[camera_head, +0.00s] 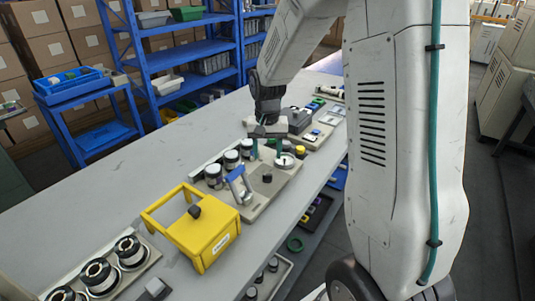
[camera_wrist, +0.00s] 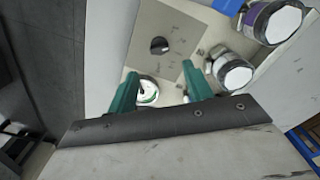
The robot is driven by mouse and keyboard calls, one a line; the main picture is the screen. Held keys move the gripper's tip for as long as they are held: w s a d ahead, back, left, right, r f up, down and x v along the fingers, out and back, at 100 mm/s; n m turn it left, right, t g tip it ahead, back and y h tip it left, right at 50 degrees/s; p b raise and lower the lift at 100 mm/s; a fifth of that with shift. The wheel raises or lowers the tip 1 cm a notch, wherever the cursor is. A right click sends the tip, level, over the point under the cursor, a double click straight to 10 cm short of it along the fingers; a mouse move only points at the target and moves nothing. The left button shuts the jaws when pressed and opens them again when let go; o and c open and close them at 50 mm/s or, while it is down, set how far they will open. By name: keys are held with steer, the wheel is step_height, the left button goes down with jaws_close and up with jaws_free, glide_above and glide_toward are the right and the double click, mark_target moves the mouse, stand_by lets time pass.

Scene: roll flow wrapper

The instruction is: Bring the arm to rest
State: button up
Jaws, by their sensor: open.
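My gripper (camera_head: 267,147) hangs over the grey work table, above a beige plate (camera_head: 270,200) that holds several rolls and fittings. In the wrist view my gripper's green fingers (camera_wrist: 160,90) stand apart with nothing seen held between them. A white round part (camera_wrist: 148,92) shows close to the left finger. A roll with a white end (camera_wrist: 230,70) shows close to the right finger. I cannot tell whether either finger touches anything. My arm reaches in from the upper right of the head view.
A yellow box-like frame (camera_head: 203,237) stands on the table in front of the beige plate. Dark-and-white rolls (camera_head: 98,276) stand in a holder at the lower left. A blue shelf (camera_head: 190,50) and a blue cart (camera_head: 80,90) stand behind. The table's left part is clear.

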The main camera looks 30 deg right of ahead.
stand_by(0.3)
steer(key=shift+s, duration=0.25)
steer(key=s+a+r+n, duration=0.2)
steer(key=s+r, duration=0.3)
steer(key=s, duration=0.4)
steer(key=s+a+r+n+t, duration=0.1)
steer(key=s+a+r+n, duration=0.1)
steer(key=s+a+r, duration=0.3)
steer(key=s+a+r+n, duration=0.2)
steer(key=s+r, duration=0.3)
steer(key=s, duration=0.8)
steer(key=shift+s+a+r+n, duration=0.3)
steer(key=shift+a+r, duration=0.1)
steer(key=shift+a, duration=0.45)
